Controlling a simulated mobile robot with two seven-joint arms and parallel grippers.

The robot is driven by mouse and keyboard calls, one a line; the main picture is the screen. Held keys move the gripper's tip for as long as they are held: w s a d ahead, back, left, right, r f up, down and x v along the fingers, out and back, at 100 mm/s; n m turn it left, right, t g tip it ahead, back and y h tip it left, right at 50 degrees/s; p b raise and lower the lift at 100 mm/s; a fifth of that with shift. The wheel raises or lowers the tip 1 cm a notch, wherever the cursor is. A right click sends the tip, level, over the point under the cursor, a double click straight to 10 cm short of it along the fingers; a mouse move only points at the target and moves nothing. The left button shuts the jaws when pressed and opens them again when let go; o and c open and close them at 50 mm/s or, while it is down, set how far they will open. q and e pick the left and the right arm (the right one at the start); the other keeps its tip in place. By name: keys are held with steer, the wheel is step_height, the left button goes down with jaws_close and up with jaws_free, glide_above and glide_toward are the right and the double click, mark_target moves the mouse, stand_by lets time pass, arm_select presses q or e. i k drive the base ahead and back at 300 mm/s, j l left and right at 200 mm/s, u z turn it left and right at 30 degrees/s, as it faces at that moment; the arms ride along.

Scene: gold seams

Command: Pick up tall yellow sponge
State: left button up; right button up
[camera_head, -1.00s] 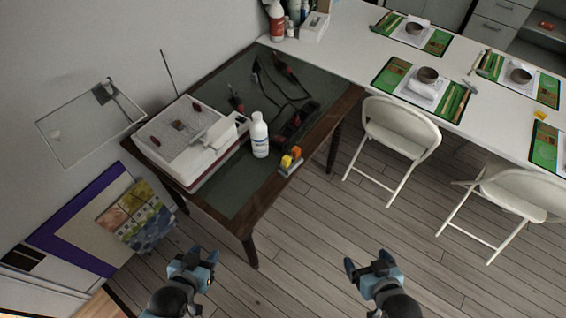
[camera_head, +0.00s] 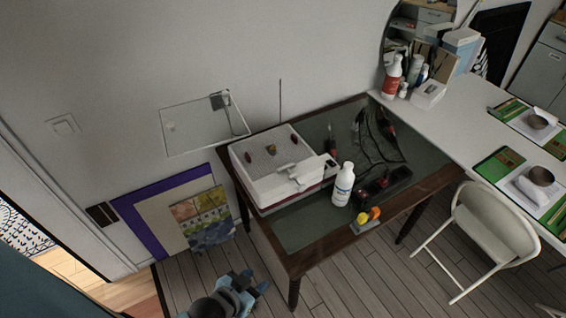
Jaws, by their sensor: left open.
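Two small upright yellow-orange blocks, which look like sponges, stand side by side in a low grey holder (camera_head: 366,227) at the front edge of the dark table. The right one looks taller and yellow, a sponge (camera_head: 375,213). The left one (camera_head: 362,218) is more orange. My left gripper (camera_head: 252,281) is open and empty at the bottom, over the floor in front of the table, well left of and apart from the blocks. My right gripper is not in view.
The dark table (camera_head: 310,240) bears a white box-like machine (camera_head: 270,165), a white bottle (camera_head: 343,184) just behind the sponges, and black-and-red tools with cables (camera_head: 385,185). A white folding chair (camera_head: 490,225) stands to the right. Floor (camera_head: 360,280) in front is clear.

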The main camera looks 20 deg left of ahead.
mark_target(362, 218)
steer(key=i+l+u, duration=0.1)
steer(key=i+l, duration=0.7)
steer(key=i, duration=0.15)
